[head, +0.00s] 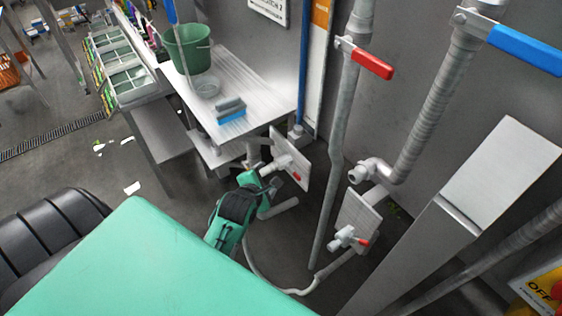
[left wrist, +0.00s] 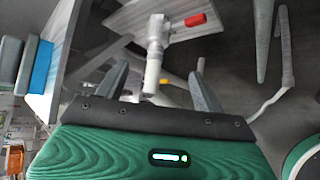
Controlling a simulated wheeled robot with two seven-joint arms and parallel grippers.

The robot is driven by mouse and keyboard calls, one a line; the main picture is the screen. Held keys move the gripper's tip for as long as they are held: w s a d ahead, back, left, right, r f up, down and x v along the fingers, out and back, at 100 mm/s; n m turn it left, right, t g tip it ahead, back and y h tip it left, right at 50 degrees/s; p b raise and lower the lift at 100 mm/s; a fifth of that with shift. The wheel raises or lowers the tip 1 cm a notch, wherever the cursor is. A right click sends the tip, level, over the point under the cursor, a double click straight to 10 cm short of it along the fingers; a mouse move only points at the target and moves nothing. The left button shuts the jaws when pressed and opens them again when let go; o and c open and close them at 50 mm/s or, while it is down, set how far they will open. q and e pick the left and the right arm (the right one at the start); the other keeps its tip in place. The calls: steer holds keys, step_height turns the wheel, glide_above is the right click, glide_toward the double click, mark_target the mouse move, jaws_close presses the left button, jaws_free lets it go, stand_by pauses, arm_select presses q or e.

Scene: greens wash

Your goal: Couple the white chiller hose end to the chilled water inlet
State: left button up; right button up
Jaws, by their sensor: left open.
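A white fitting (head: 276,163) with a red lever sticks out from a tilted grey plate (head: 290,150) beside the bench. It also shows in the left wrist view (left wrist: 155,50), pointing down toward my gripper. My left gripper (head: 272,182) is open at this fitting. In the left wrist view its fingers (left wrist: 158,82) stand apart on either side of the white stem, with no clear contact. A pale hose (head: 298,291) curves over the floor below. A second plate (head: 359,218) to the right carries a white fitting (head: 343,238) with a red tip. No inlet label is legible. My right gripper is not in view.
Grey pipes with a red lever (head: 372,63) and a blue lever (head: 525,49) run down the wall. Open floor lies at the left.

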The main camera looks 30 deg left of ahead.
mark_target(278, 165)
arm_select(q)
steer(key=p+x, duration=0.1)
steer(key=x, duration=0.7)
steer(key=r+p+x, duration=0.1)
steer(key=x, duration=0.4)
steer(key=shift+w+p, duration=0.35)
steer(key=shift+w+f, duration=0.15)
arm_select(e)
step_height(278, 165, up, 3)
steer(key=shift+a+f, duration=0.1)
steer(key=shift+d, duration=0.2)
arm_select(q)
steer(key=shift+c, duration=0.9)
steer(key=c, duration=1.1)
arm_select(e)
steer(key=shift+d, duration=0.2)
arm_select(q)
steer(key=shift+a, duration=0.1)
